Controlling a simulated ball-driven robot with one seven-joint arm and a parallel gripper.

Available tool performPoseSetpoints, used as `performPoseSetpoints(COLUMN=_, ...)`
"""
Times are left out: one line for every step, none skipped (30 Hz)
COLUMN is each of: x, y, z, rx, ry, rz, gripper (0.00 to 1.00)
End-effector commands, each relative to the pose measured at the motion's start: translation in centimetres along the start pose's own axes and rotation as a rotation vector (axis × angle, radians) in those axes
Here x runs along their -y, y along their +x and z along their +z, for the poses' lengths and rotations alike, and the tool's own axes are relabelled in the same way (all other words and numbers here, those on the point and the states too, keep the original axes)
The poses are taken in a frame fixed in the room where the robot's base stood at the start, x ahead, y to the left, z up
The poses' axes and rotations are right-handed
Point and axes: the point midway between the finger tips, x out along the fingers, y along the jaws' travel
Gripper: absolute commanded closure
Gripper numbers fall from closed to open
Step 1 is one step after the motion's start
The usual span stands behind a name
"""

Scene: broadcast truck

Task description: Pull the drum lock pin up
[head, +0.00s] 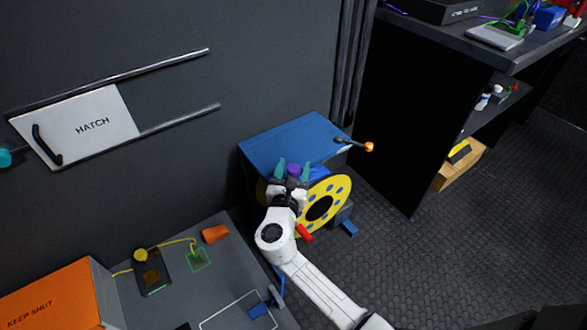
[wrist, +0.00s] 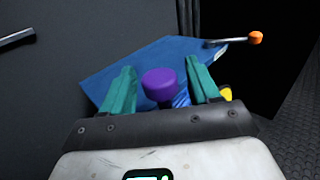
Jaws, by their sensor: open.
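The drum lock pin has a purple knob (head: 294,169); it also shows in the wrist view (wrist: 161,85), between my two teal fingers. My gripper (head: 293,168) is open, with one finger on each side of the knob. A gap shows on both sides in the wrist view, so the fingers look clear of it. The yellow cable drum (head: 341,190) with blue holes stands beside and below my gripper, partly hidden by my arm. The pin's shaft below the knob is mostly hidden by my gripper.
A blue cabinet (head: 290,140) stands behind the drum, with an orange-tipped lever (head: 369,147) at its right. A grey bench (head: 225,275) with an orange box (head: 55,300) is at lower left. A hatch panel (head: 95,122) is on the wall.

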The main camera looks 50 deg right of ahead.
Motion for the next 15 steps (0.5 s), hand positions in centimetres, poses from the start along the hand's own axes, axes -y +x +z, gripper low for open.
performPoseSetpoints(x=0.0, y=-0.3, z=0.0, rx=-0.001, ry=-0.001, rz=0.002, gripper=0.39)
performPoseSetpoints(x=-0.1, y=-0.6, z=0.0, rx=-0.001, ry=-0.001, rz=0.003, gripper=0.39)
performPoseSetpoints(x=-0.1, y=-1.0, z=0.1, rx=-0.001, ry=-0.001, rz=0.004, gripper=0.39)
performPoseSetpoints(x=-0.1, y=-1.4, z=0.1, rx=-0.001, ry=-0.001, rz=0.005, gripper=0.39)
performPoseSetpoints(x=-0.1, y=-1.9, z=0.2, rx=-0.001, ry=-0.002, rz=0.005, gripper=0.39)
performPoseSetpoints(x=-0.1, y=-2.6, z=0.2, rx=-0.002, ry=-0.002, rz=0.006, gripper=0.39)
performPoseSetpoints(x=-0.1, y=-3.2, z=0.2, rx=-0.002, ry=-0.003, rz=0.005, gripper=0.39)
performPoseSetpoints(x=-0.1, y=-3.8, z=0.2, rx=-0.002, ry=-0.002, rz=0.006, gripper=0.39)
performPoseSetpoints(x=-0.1, y=-4.6, z=0.2, rx=-0.002, ry=-0.002, rz=0.005, gripper=0.39)
performPoseSetpoints(x=-0.1, y=-5.2, z=0.2, rx=-0.002, ry=-0.002, rz=0.005, gripper=0.39)
performPoseSetpoints(x=-0.1, y=-5.8, z=0.2, rx=-0.002, ry=-0.001, rz=0.005, gripper=0.39)
performPoseSetpoints(x=-0.1, y=-6.6, z=0.2, rx=-0.001, ry=-0.001, rz=0.006, gripper=0.39)
performPoseSetpoints(x=-0.1, y=-7.1, z=0.2, rx=-0.001, ry=-0.001, rz=0.005, gripper=0.39)
performPoseSetpoints(x=-0.1, y=-7.6, z=0.2, rx=-0.001, ry=-0.002, rz=0.004, gripper=0.39)
performPoseSetpoints(x=-0.1, y=-8.3, z=0.2, rx=-0.001, ry=-0.001, rz=0.004, gripper=0.39)
